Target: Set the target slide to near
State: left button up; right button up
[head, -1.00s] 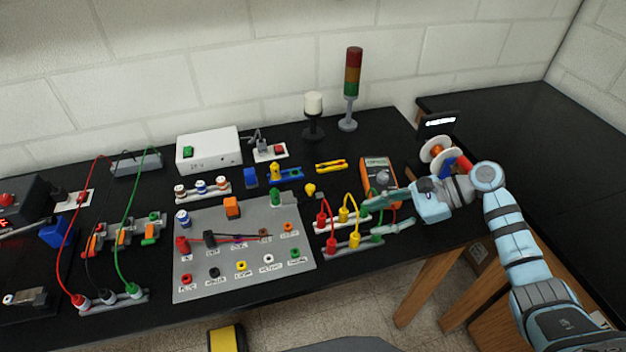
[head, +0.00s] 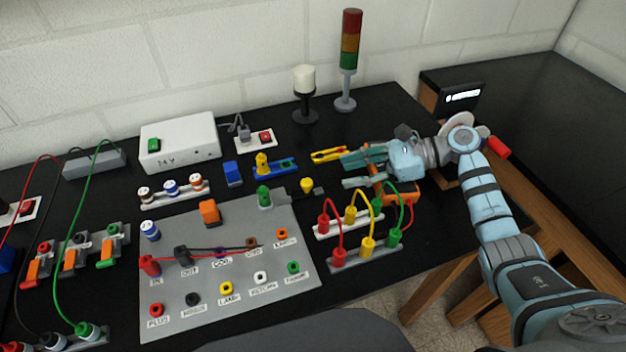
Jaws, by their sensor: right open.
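The likely target slide is a blue rail (head: 283,168) with an upright yellow piece (head: 262,163) at its left end, on the black bench. A blue block (head: 232,173) stands just left of it. My right gripper (head: 347,169) comes in from the right, with its fingers apart and pointing left. Nothing shows between the fingers. The fingertips are to the right of the slide, apart from it, with a clear gap. The gripper partly hides an orange meter (head: 383,187). My left gripper is out of view.
A yellow tool (head: 328,154) lies between slide and gripper, near the upper finger. A small yellow-topped part (head: 307,186) stands nearby. Red, yellow and green looped leads (head: 367,245) rise in front. A grey labelled panel (head: 205,308) lies nearer. A signal tower (head: 348,60) stands behind.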

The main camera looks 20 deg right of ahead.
aim_at(309, 182)
jog(key=x, duration=0.9)
jog(key=shift+a+f+b, duration=0.15)
jog(key=shift+a+b, duration=0.2)
grip_shut()
